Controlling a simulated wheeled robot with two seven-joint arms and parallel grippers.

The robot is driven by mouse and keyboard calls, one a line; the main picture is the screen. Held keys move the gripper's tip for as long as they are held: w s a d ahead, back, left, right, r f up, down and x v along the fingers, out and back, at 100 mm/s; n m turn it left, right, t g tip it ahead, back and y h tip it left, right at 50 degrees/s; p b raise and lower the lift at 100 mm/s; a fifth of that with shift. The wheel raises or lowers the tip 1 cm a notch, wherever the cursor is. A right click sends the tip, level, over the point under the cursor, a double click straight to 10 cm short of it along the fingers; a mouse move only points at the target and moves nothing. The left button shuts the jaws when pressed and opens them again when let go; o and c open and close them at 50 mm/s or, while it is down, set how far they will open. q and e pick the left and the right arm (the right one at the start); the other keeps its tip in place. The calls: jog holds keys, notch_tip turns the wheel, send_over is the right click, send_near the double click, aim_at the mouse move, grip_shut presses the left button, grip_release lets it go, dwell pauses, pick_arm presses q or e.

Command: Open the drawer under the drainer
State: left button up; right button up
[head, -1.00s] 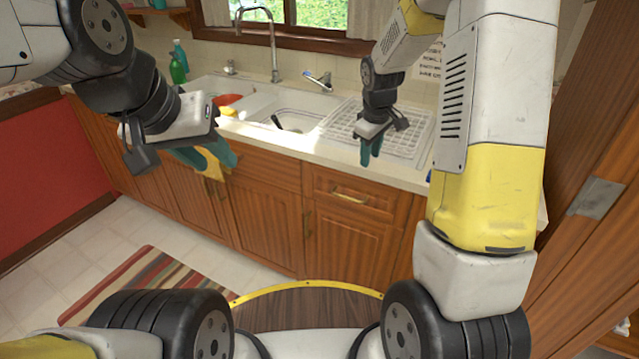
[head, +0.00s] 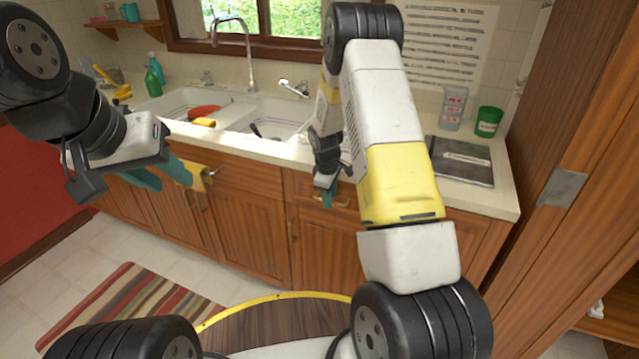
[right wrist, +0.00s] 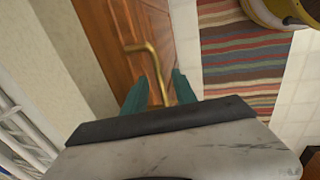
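The drawer (head: 298,190) is a wooden front below the counter and looks shut. Its brass handle (right wrist: 151,58) shows in the right wrist view, running between the fingers of my right gripper (right wrist: 160,92). The fingers are teal and apart, on either side of the bar; I cannot tell if they touch it. In the head view my right gripper (head: 327,188) is in front of the drawer and hides part of the handle. The drainer on the counter above is mostly hidden behind my right arm. My left gripper (head: 158,178) is open and empty, farther left.
The sink (head: 268,122), a green bottle (head: 153,82), a dark tray (head: 462,162) and a green cup (head: 488,122) are on the counter. A wooden panel (head: 575,150) stands at the right. A striped rug lies on the floor.

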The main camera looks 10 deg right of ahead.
jog(key=shift+f, duration=0.2)
grip_shut()
dwell(1.3)
